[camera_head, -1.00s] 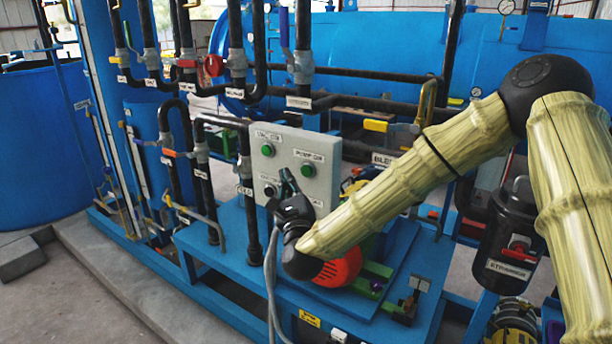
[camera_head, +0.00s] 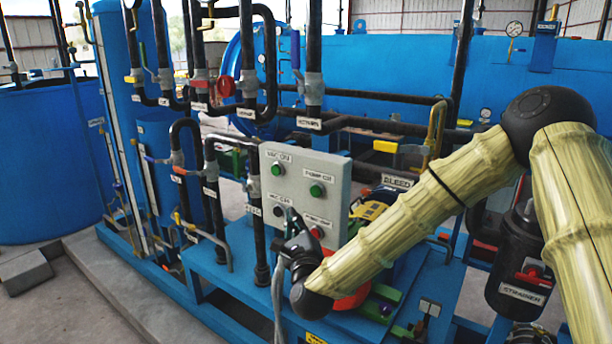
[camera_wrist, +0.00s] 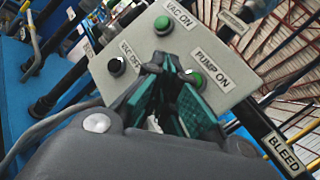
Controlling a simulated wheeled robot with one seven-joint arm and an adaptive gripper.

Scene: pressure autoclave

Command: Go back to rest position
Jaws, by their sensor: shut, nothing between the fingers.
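My gripper (camera_head: 291,214) is in front of the lower part of a grey control box (camera_head: 338,187) in the head view. The box carries green buttons, a dark button and a red button, with labels such as VAC ON and PUMP ON. In the wrist view my gripper (camera_wrist: 168,75) is shut and empty, its fingertips pointing at the control box (camera_wrist: 212,52). The fingers overlap the middle of the box there, between the VAC OFF button (camera_wrist: 117,67) and the PUMP ON button (camera_wrist: 195,79). I cannot tell whether the tips touch the panel.
Black pipes with valves, one with a red handle (camera_head: 225,86), stand left of the box. A yellow-handled bleed valve (camera_head: 386,146) is to its right. A large blue vessel (camera_head: 400,75) lies behind. A black strainer (camera_head: 518,262) is at right. Open floor is at lower left.

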